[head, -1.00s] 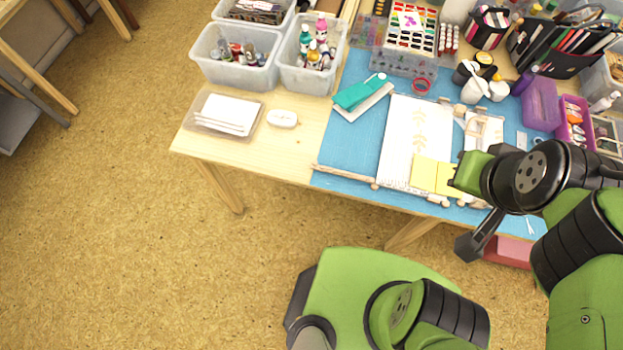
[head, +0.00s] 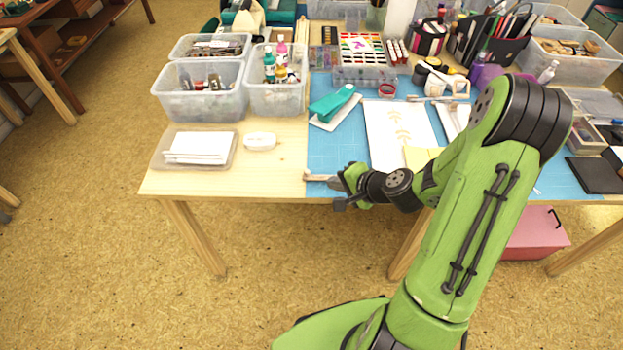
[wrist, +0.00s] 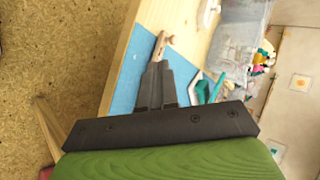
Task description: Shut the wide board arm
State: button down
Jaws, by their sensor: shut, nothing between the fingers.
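A light wooden arm (head: 318,178) lies along the front edge of the blue mat, its free end pointing left. It also shows in the wrist view (wrist: 161,43), just beyond my fingertips. The board under the white sheet with leaf prints (head: 397,132) lies to the right; my arm hides its front part and the wooden arm's other end. My gripper (head: 340,190) is at the table's front edge, right by the wooden arm. In the wrist view its fingers (wrist: 155,78) are together and empty. Whether they touch the wood I cannot tell.
A teal stapler-like tool (head: 332,103) lies behind the wooden arm. A white oval item (head: 260,141) and a clear tray of white sheets (head: 168,163) lie left. Plastic bins (head: 202,101) stand behind.

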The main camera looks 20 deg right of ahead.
send_near(308, 176)
jog(key=x, duration=0.4)
jog(key=shift+w+a+f+b, duration=0.1)
jog(key=shift+b, duration=0.3)
jog(key=shift+w+a+f, duration=0.1)
jog(key=shift+w+a, duration=0.15)
jog(key=shift+w, duration=0.25)
jog(key=shift+w, duration=0.1)
